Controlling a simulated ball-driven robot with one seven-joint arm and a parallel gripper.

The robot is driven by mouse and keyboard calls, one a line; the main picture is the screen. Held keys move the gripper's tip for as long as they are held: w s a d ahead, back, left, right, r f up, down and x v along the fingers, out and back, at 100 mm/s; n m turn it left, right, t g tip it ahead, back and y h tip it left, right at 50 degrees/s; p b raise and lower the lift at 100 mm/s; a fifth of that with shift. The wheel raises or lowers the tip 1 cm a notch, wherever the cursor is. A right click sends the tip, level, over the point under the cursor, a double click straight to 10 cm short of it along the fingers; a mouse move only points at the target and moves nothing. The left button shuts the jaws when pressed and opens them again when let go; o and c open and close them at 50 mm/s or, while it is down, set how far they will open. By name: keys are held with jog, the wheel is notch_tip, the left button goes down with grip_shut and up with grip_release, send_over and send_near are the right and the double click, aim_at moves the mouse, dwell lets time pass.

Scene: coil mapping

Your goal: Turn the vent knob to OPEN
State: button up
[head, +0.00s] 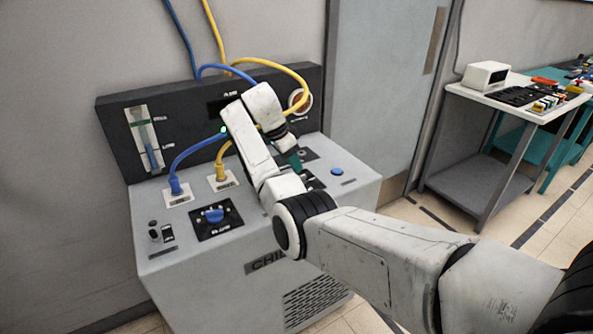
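A grey machine (165,262) with a dark back panel stands against the wall. A blue knob (213,215) sits on a black plate on its top, at the front left; its label is too small to read. A second black plate (315,183) lies on the top to the right, partly hidden by my arm. My gripper (291,158) points down over the right part of the top. A dark green piece shows at its end; I cannot tell whether this is a finger or a knob. The finger opening is hidden. No vent label is legible.
A blue hose (192,150) and a yellow hose (222,155) plug into the top, left of my gripper. More hose loops behind my arm. A blue button (337,171) is at the right. A cart (490,112) stands farther right by the door (380,85).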

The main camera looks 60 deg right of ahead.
jog(key=shift+v, duration=2.6)
jog(key=shift+d, duration=0.1)
